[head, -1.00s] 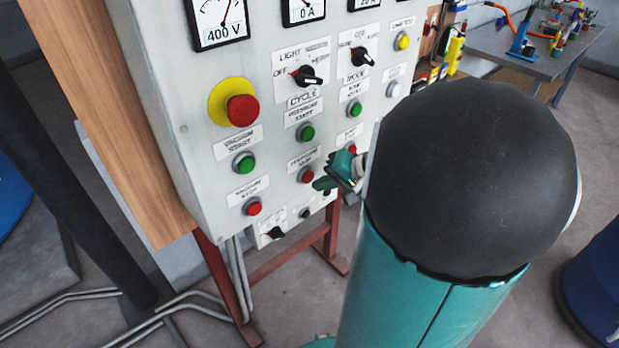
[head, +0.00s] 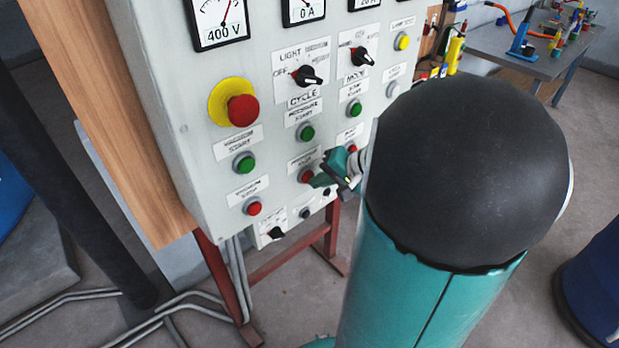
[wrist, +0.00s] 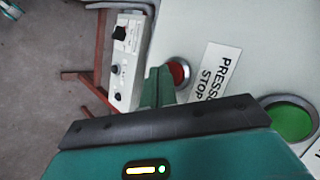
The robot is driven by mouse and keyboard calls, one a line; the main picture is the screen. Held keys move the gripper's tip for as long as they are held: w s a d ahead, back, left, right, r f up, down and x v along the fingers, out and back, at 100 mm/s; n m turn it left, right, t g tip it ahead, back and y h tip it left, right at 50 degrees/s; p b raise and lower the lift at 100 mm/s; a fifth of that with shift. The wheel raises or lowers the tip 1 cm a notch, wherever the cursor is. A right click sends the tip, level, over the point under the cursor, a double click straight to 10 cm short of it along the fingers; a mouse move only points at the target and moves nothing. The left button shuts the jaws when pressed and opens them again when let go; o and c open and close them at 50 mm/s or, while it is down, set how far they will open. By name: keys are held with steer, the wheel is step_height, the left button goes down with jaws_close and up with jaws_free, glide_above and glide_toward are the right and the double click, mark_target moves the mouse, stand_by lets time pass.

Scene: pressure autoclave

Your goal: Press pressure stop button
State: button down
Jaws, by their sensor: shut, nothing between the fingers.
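The pressure stop button (head: 306,175) is a red round button on the grey control panel, below the green pressure start button (head: 307,132). In the wrist view the red button (wrist: 179,73) sits beside a label reading "PRESSU… STOP" (wrist: 216,72). My gripper (head: 319,180) is shut and empty, with its tips right at the red button's lower right edge in the head view. In the wrist view the shut fingertips (wrist: 158,82) overlap the button's left edge. I cannot tell whether they touch it.
A red emergency knob on a yellow disc (head: 241,110), a green vacuum start button (head: 244,162) and a red vacuum stop button (head: 252,206) are to the left. Another red button (head: 351,148) is right of my gripper. A small box with dark knobs (wrist: 124,60) hangs below the panel.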

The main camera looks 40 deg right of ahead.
steer(key=shift+w, duration=0.3)
steer(key=shift+s, duration=0.15)
stand_by(0.5)
steer(key=shift+s, duration=0.85)
steer(key=s, duration=0.4)
steer(key=shift+s+d, duration=0.1)
steer(key=shift+s, duration=0.3)
stand_by(0.4)
